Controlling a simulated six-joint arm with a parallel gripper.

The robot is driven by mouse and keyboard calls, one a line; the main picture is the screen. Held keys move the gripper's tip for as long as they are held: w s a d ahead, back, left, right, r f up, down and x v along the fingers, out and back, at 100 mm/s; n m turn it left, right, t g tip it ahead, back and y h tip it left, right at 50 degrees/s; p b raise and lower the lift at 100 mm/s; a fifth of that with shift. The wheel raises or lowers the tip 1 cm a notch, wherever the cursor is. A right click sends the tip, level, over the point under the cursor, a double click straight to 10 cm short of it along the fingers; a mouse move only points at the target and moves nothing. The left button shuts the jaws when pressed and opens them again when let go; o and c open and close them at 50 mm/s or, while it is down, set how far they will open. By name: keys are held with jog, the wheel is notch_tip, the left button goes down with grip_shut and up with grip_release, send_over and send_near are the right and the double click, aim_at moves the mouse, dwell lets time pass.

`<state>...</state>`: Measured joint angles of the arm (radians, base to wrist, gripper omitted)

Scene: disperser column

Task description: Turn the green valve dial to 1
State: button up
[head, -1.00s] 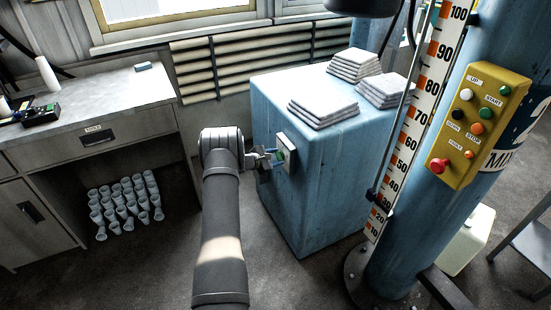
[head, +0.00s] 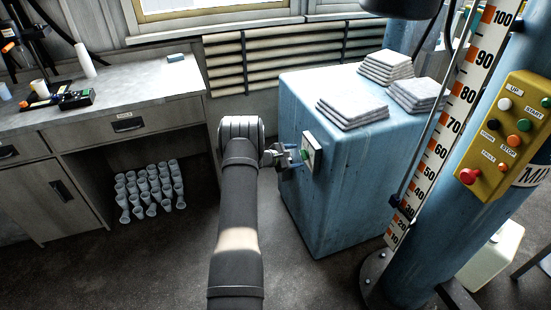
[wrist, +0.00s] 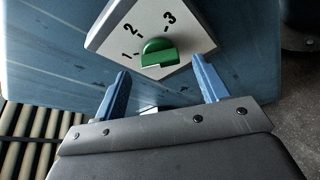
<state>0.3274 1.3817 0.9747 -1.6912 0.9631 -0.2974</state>
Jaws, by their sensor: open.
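The green valve dial (wrist: 158,50) sits on a white plate (wrist: 185,62) marked 1, 2 and 3. The plate is fixed to the side of a blue cabinet (head: 345,195). In the wrist view the plate looks tilted, and I cannot tell for sure which number the dial points to. My gripper (wrist: 160,68) is open, its two blue fingers apart on either side of the dial's near edge, with nothing between them clearly gripped. In the head view the dial (head: 306,154) is small and just right of my gripper's fingers (head: 291,152).
Folded cloths (head: 352,109) lie on the cabinet top. A blue column with a yellow button panel (head: 507,130) and a scale (head: 450,125) stands at right. A workbench (head: 100,100) is at left, with several cups (head: 150,188) under it. Floor between bench and cabinet is clear.

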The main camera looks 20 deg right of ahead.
aim_at(304, 155)
jog(key=v, duration=1.4)
jog(key=shift+s+a, duration=0.1)
jog(key=x, duration=1.7)
jog(key=shift+d, duration=0.2)
jog(key=shift+a, duration=0.1)
